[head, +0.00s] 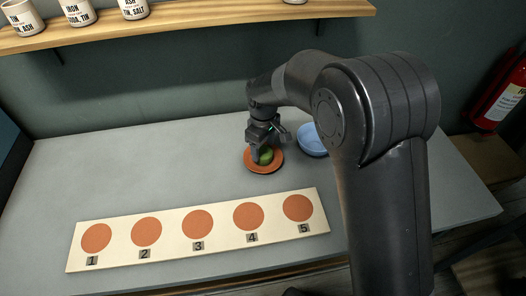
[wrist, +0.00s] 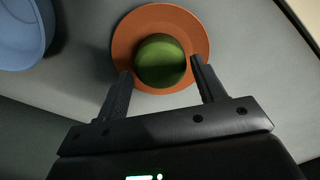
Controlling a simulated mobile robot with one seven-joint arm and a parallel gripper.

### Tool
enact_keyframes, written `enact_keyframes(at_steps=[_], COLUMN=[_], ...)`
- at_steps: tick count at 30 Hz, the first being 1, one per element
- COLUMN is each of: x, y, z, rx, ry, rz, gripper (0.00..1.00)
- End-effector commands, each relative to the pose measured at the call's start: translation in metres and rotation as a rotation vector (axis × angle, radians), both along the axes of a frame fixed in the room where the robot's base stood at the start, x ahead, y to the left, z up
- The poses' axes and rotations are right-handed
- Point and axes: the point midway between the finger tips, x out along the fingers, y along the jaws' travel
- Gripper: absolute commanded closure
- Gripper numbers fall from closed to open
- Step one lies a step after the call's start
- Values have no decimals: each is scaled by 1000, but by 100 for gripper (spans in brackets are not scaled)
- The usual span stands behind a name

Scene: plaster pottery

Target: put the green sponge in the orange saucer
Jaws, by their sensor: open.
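The green sponge (wrist: 160,60) is round and sits in the orange saucer (wrist: 199,28), inside its rim. In the head view the green sponge (head: 266,156) shows low in the orange saucer (head: 264,170), partly hidden by my gripper (head: 266,148). In the wrist view my gripper (wrist: 163,78) is open, with one finger on each side of the sponge's near edge. Both fingertips reach over the near part of the saucer.
A blue bowl (head: 312,140) stands just right of the saucer. A cream board (head: 170,252) with several numbered orange discs lies in front. A wooden shelf (head: 180,20) with labelled cups is on the wall above. The left of the grey table (head: 120,160) is clear.

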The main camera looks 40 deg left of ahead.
Motion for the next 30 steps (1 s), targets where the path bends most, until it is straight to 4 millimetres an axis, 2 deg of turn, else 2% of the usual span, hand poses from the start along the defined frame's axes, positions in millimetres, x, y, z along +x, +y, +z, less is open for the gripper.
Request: enact_keyframes(at_steps=[1,6,12,17,25,28,30], x=[1,1,0,0,1,8,16], y=[1,1,1,1,-1,-15,-35], z=[14,53,84,95,97,107,120], rx=[4,5,3,2,3,12,25], ry=[-2,-2,-2,-2,-3,-11,-24], rz=[-1,-1,1,1,-4,-40,-91], gripper=[37,37,37,37,37,37,37])
